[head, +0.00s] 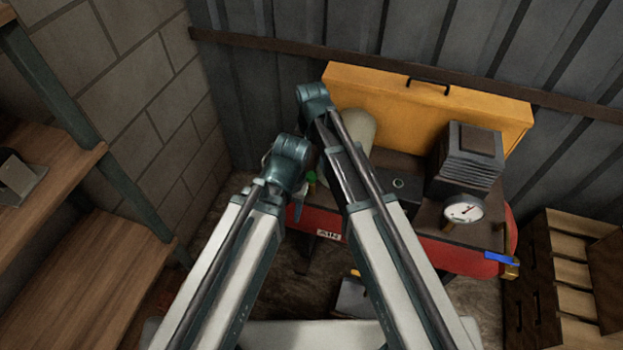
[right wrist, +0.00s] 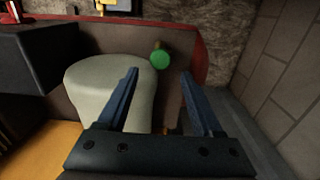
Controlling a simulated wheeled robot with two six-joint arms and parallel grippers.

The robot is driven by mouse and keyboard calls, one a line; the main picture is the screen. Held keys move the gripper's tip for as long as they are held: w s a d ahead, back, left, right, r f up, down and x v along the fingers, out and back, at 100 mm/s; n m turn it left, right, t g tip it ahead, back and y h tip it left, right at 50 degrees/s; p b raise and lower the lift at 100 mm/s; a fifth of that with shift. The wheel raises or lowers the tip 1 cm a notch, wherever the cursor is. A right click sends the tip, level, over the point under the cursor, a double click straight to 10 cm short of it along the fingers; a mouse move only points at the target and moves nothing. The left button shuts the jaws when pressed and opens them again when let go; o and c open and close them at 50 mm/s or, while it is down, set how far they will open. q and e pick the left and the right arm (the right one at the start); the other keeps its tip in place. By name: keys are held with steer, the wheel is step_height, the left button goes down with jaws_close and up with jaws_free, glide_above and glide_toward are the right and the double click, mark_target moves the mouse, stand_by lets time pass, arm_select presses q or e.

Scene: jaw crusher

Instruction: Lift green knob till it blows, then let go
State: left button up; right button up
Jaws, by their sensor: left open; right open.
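The round green knob (right wrist: 160,58) is in the right wrist view, at the end of the red tank, beside the pale rounded cylinder (right wrist: 105,85). It also shows in the head view as a small green spot (head: 311,178), partly hidden by my arms. My right gripper (right wrist: 158,74) is open and empty; its two dark blue fingers point toward the knob, which appears between and beyond their tips, apart from them. My left gripper (head: 288,165) is the lower one in the head view, close to the left of the knob; its fingers are mostly hidden.
The red air tank (head: 447,255) carries a dark deck with a pressure gauge (head: 464,209) and a finned block (head: 468,160). A blue-handled valve (head: 502,258) is at its right end. A yellow case (head: 430,110) stands behind. Wooden shelves (head: 75,255) are left, a wooden crate (head: 570,275) right.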

mark_target(311, 175)
step_height(311, 175, down, 6)
steer(key=b, duration=0.5)
steer(key=shift+f, duration=0.25)
jaws_close()
stand_by(1.0)
